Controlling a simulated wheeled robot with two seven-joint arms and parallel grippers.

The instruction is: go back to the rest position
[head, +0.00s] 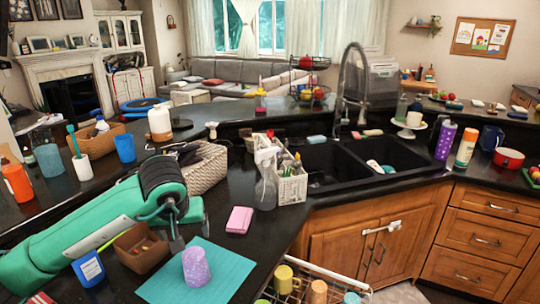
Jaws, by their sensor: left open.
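My left arm comes in from the left edge as a thick green limb with a black ribbed joint. My left gripper (176,228) is at its end, low over the counter, beside a small brown box (140,249) and just above and left of a purple speckled cup (196,267). The gripper is open, and I see nothing held in it. Its fingers are small and partly hidden by the arm. The cup stands on a teal mat (221,268), apart from the gripper. My right gripper is not in view.
A pink sponge (239,220), a spray bottle (266,180) and a wicker basket (205,168) stand near the arm. The double sink (335,160) with its tall faucet is right of centre. A rack (318,272) with several cups is at the bottom. Dark counter right of the sponge is clear.

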